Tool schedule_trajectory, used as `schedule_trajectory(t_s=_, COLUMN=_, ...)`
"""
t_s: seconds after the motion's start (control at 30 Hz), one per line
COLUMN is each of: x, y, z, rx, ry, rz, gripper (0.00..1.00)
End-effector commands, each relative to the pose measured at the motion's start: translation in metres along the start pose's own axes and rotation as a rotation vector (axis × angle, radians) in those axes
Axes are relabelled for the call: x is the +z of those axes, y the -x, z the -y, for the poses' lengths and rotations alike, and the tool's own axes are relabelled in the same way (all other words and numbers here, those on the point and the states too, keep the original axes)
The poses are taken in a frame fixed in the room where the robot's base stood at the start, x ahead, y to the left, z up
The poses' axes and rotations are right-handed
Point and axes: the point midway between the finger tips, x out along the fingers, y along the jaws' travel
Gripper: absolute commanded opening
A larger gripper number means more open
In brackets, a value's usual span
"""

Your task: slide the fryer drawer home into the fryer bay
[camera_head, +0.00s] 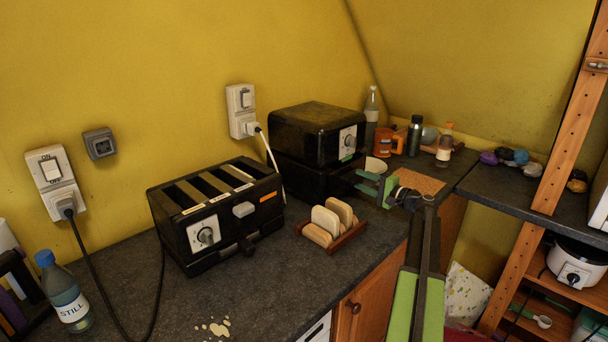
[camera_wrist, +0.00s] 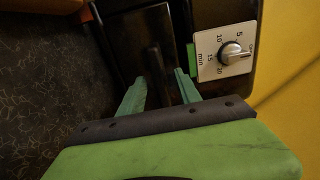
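The black air fryer (camera_head: 310,132) stands on the counter against the yellow wall, its timer dial facing right. Its black drawer (camera_head: 303,178) is in the lower part; how far it stands out is hard to tell in the dark. In the wrist view the drawer's dark handle (camera_wrist: 156,62) lies ahead, beside the white timer panel (camera_wrist: 226,52). My gripper (camera_head: 372,187) is at the fryer's front. In the wrist view my gripper (camera_wrist: 162,84) has its green fingers spread, one to each side of the handle's line. Contact with the handle cannot be made out.
A toaster (camera_head: 215,212) and a wooden rack with bread slices (camera_head: 332,220) stand left of and below my gripper. A cork mat (camera_head: 420,181) lies to the right.

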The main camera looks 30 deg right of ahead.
Motion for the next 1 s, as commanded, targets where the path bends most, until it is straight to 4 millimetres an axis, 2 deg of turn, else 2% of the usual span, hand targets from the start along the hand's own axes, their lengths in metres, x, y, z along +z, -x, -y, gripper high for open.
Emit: schedule_trajectory(t_s=1.0, x=0.0, y=0.041, z=0.0, rx=0.0, ry=0.0, rz=0.001, gripper=0.4)
